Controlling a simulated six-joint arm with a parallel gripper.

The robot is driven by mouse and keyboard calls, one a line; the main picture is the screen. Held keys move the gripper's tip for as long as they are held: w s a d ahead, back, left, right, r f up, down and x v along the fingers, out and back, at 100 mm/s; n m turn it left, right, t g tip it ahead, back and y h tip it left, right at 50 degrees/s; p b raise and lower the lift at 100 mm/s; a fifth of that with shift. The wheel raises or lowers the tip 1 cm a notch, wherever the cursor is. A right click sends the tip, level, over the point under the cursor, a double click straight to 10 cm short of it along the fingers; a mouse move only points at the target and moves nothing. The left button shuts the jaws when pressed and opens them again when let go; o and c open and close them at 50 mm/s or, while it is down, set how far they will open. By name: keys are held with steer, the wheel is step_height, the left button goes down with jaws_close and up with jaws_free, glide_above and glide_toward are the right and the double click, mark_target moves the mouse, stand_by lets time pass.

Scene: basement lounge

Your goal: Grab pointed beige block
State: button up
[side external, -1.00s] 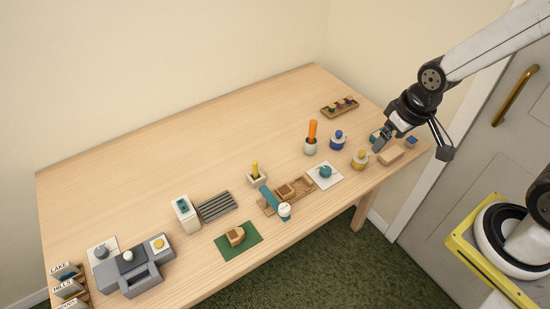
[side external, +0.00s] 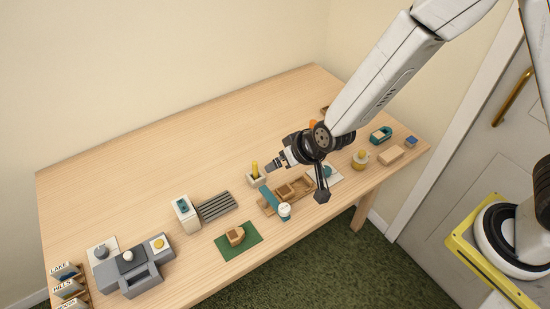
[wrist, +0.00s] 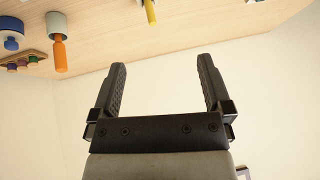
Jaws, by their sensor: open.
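A pale beige block (side external: 391,155) lies near the table's right end in the side view; its shape is too small to tell whether it is pointed. A browner tan block (side external: 236,236) sits on a green mat (side external: 255,239) at the front edge, and another tan block (side external: 286,191) lies in a wooden tray (side external: 268,210). No beige block shows there.
A teal-handled tool (side external: 270,198) lies across the tray. A yellow-topped jar (side external: 361,158), teal box (side external: 380,134) and small blue block (side external: 411,141) stand around the beige block. A grey drawer unit (side external: 140,282) is at the left. The back left table is clear.

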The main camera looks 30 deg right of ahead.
steer(key=a+f+t, duration=0.2)
steer(key=a+f, duration=0.6)
steer(key=a, duration=0.2)
steer(key=t+h, duration=0.2)
steer(key=t, duration=0.1)
glide_toward(236, 233)
steer(key=x, duration=0.2)
steer(key=shift+w+f, duration=0.1)
steer(key=shift+w, duration=0.25)
steer(key=shift+s+f+t, duration=0.3)
steer(key=shift+s+f, duration=0.05)
steer(key=shift+x, duration=3.9)
steer(key=shift+a, duration=0.1)
steer(key=c, duration=1.3)
steer(key=shift+o, duration=0.2)
steer(key=shift+r, duration=0.15)
